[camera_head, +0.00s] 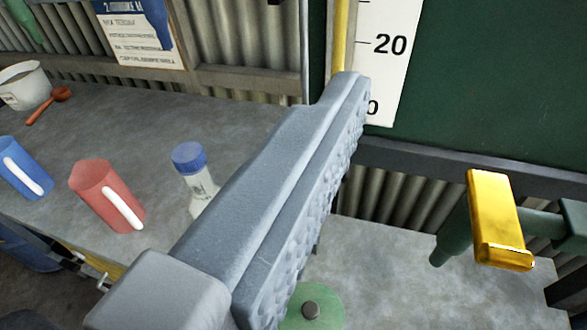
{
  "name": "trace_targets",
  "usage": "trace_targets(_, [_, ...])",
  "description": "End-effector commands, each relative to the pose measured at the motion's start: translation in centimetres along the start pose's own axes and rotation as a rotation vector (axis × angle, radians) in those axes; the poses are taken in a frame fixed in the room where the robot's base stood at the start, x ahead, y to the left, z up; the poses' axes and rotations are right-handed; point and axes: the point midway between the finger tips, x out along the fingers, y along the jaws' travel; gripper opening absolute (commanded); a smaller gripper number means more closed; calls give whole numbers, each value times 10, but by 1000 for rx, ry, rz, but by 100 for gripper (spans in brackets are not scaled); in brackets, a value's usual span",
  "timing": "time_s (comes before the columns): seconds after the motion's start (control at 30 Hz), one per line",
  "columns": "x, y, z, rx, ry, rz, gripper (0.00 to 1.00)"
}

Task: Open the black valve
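No handle that is clearly black shows in the head view. A yellow lever handle (496,215) stands at the right on green pipework (455,235). A dark fitting (575,220) is cut off by the right edge, and I cannot tell what it is. My gripper (345,110) reaches from the bottom up to the middle as one long grey finger with a bumpy pad on its right side. Its tip is left of the yellow handle and apart from it in the picture. I see no second finger and nothing held.
A grey bench at left holds a blue jug (22,168), a red jug (105,195), a blue-capped bottle (193,172), a white bucket (24,85) and a red scoop (50,103). A green disc (330,310) lies below my finger. A dark green tank (490,80) with a white scale (388,60) stands behind.

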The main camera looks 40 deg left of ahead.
Motion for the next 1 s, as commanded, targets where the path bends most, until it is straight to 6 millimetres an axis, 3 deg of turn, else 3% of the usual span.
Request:
trace_targets(0.03, [10, -13, 37, -1, -2, -22, 75])
trace_targets(0.2, [23, -47, 111, -5, 48, -71, 75])
trace_targets(0.4, [22, -70, 159, -12, 89, -102, 75])
trace_targets(0.57, [22, -76, 168, -13, 105, -108, 75])
trace_targets(1.0, [44, -78, 163, -13, 100, -108, 75])
